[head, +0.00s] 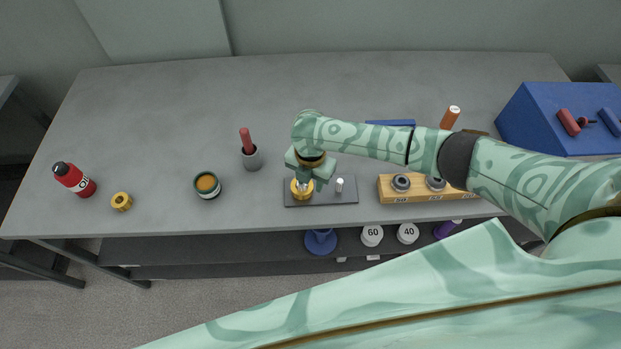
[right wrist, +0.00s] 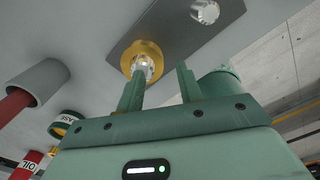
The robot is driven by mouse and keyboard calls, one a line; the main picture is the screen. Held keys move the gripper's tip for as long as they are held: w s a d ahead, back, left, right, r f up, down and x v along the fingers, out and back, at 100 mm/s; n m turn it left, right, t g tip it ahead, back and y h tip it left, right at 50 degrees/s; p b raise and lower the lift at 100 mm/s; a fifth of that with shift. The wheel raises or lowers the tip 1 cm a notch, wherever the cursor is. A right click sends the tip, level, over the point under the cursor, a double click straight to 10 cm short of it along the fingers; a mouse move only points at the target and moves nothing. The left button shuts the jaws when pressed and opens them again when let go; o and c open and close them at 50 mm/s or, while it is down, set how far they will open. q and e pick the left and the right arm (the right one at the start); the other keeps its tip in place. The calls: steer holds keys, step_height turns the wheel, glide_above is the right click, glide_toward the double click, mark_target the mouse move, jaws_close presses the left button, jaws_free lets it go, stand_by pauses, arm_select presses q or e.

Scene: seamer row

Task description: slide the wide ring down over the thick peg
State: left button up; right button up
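The gold wide ring (head: 302,190) sits low around the thick peg at the left end of a dark base plate (head: 322,199). In the right wrist view the ring (right wrist: 137,49) lies against the plate with the bright peg (right wrist: 144,68) through its hole. A thinner silver peg (head: 339,185) stands bare on the plate's right. My right gripper (head: 306,177) is just above the ring. Its fingers (right wrist: 160,82) are apart with nothing between them; one tip overlaps the ring in view, and I cannot tell whether it touches. My left gripper is not in view.
A wooden block (head: 416,196) with grey rings is on the right, near a blue box (head: 560,120). The back middle table is clear.

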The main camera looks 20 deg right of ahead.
mark_target(310, 190)
step_height(310, 190, up, 16)
steer(key=p, duration=0.4)
steer(key=shift+r+p, duration=0.15)
steer(key=shift+p, duration=0.25)
